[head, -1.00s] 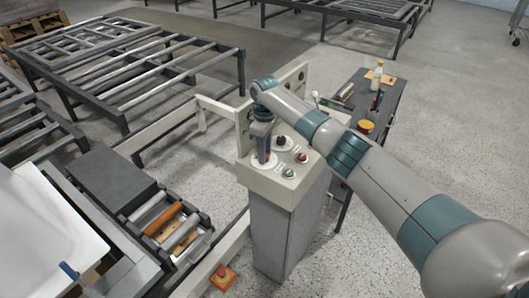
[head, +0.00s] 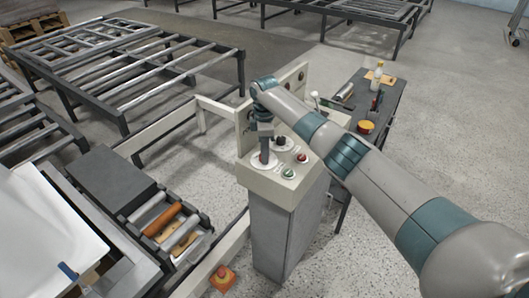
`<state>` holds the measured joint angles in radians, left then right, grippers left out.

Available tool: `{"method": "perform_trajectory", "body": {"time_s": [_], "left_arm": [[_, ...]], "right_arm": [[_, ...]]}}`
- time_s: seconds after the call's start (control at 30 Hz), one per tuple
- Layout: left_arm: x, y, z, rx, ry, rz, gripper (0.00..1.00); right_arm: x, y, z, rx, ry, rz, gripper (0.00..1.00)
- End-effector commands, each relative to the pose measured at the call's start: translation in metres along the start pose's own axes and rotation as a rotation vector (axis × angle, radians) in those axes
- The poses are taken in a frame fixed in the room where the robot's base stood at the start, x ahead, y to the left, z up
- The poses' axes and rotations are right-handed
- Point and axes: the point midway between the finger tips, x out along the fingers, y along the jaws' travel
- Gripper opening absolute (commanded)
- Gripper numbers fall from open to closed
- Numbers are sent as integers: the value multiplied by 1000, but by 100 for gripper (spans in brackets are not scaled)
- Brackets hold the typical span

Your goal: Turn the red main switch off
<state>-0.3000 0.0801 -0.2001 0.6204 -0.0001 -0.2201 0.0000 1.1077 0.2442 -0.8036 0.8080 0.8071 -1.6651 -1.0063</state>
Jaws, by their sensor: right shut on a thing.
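The control box (head: 283,187) stands on a grey pedestal near the middle of the head view. The main switch's round white plate (head: 257,167) is at the left of its sloped top. My right gripper (head: 264,157) points down over this plate and is shut on the switch's handle. The fingers cover the handle, so its red colour and exact angle are hard to see. My left gripper is not in view.
A green button (head: 289,173), a red button (head: 302,158) and a black knob sit close by on the box. An orange box with a red button (head: 222,277) is low in front. A side table (head: 385,103) with small items stands behind. Rollers and a white shell (head: 45,225) are at left.

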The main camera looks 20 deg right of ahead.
Motion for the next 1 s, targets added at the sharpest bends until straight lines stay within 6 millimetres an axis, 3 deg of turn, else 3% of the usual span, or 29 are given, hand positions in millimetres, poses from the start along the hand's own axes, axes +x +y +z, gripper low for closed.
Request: {"method": "perform_trajectory", "body": {"time_s": [0.17,0.2,0.27,0.73,1.0], "left_arm": [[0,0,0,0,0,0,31],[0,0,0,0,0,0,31],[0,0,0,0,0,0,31],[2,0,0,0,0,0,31],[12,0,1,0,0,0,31]], "right_arm": [[-3,2,-1,0,3,6,5],[-3,2,-1,0,3,6,32],[-3,2,-1,0,2,5,46],[-6,1,0,1,1,2,46],[-36,2,-1,-1,2,6,46]]}}
